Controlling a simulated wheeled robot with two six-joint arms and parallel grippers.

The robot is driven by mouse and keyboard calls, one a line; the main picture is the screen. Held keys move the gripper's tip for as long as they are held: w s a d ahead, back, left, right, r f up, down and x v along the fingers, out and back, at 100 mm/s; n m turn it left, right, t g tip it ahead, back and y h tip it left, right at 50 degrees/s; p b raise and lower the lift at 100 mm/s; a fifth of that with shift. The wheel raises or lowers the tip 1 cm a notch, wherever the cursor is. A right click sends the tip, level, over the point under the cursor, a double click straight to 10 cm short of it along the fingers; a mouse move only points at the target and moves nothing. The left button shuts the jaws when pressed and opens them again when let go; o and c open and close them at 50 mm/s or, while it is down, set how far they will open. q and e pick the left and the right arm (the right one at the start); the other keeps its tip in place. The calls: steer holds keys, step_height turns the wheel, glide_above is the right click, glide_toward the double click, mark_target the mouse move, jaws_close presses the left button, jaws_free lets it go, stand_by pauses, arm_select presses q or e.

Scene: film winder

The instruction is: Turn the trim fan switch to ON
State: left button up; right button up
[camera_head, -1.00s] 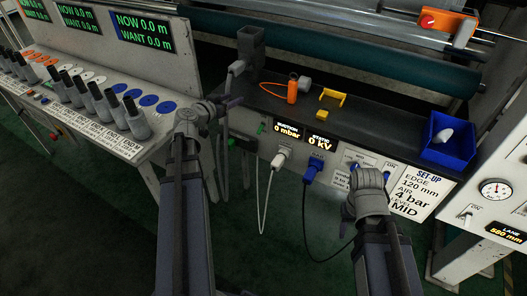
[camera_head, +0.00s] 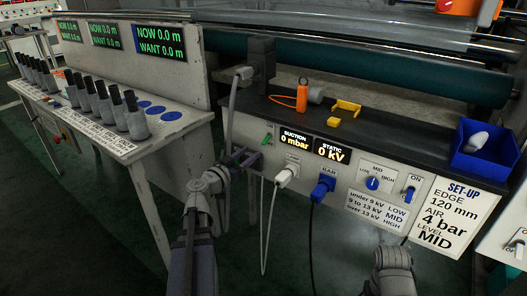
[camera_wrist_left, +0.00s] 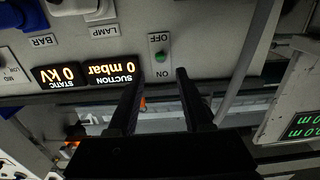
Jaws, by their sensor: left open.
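A small switch with a green lever (camera_head: 266,139) sits on the front of the white bench panel, left of the suction display. In the left wrist view, which is upside down, the green lever (camera_wrist_left: 160,57) lies between the words OFF and ON; no fan name is readable. My left gripper (camera_head: 242,158) is just left of and below this switch. In the left wrist view the open, empty fingers of my left gripper (camera_wrist_left: 160,84) point toward the lever, apart from it. Part of my right arm shows at the lower right; its fingers are hidden.
A white plug (camera_head: 285,177) and a blue plug (camera_head: 322,187) with hanging cables are right of my left gripper. Farther right are a MID dial (camera_head: 372,183) and another ON switch (camera_head: 409,192).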

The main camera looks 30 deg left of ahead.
mark_target(264, 142)
arm_select(q)
steer(key=shift+w+d, duration=0.15)
steer(key=shift+w, duration=1.8)
steer(key=shift+w+d, duration=0.15)
steer(key=shift+w, duration=1.8)
jaws_close()
